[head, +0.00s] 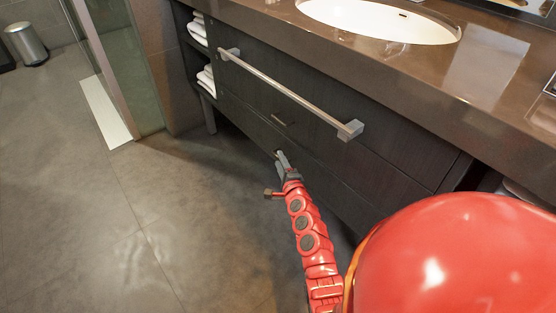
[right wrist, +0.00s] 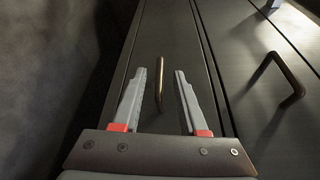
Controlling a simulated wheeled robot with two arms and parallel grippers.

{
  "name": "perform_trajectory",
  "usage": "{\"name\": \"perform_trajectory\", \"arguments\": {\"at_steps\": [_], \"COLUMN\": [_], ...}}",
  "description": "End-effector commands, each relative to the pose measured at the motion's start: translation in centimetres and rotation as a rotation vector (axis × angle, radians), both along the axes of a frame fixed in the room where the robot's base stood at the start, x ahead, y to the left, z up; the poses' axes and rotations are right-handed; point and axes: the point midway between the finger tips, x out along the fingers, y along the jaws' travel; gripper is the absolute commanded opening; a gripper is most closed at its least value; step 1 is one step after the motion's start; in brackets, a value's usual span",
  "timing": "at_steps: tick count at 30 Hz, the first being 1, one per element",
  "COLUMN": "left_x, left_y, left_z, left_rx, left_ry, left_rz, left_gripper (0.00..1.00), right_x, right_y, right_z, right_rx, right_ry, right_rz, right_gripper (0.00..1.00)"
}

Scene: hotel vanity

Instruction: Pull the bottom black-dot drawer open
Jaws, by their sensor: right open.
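The bottom drawer (right wrist: 152,35) is a dark panel in the lowest row of the vanity front, next to the floor, and it looks closed. Its thin bronze bar handle (right wrist: 160,84) shows between my fingers in the right wrist view. My right gripper (right wrist: 168,68) is open, with one grey finger on each side of that handle. I see no clear contact with the handle. In the head view my right gripper (head: 281,157) reaches the lower drawer front and mostly hides the handle. I cannot make out a black dot. My left gripper is not in view.
Above is another drawer with a similar handle (head: 283,119), also in the right wrist view (right wrist: 290,78). A long metal towel bar (head: 290,90) projects over the drawer fronts. White towels (head: 206,78) sit on open shelves at left. The floor (head: 130,200) before the vanity is clear.

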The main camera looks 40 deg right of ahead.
Motion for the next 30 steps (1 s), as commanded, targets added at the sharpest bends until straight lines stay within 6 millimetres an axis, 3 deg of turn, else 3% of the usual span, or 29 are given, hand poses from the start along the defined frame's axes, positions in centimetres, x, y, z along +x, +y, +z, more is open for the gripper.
{"name": "perform_trajectory", "arguments": {"at_steps": [6, 17, 24, 30], "left_x": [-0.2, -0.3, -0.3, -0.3], "left_y": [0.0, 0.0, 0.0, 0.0], "left_z": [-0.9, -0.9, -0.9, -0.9], "left_rx": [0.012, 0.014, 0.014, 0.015], "left_ry": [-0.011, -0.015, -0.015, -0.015], "left_rz": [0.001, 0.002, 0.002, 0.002], "left_gripper": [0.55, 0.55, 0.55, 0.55], "right_x": [2.4, 2.8, 2.8, 2.8], "right_y": [-0.7, -0.9, -0.9, -0.9], "right_z": [-0.3, -0.3, -0.3, -0.4], "right_rx": [0.000, 0.000, 0.000, 0.001], "right_ry": [-0.001, 0.001, 0.001, 0.002], "right_rz": [0.001, -0.001, -0.001, -0.001], "right_gripper": [0.42, 0.42, 0.03, 0.00]}}
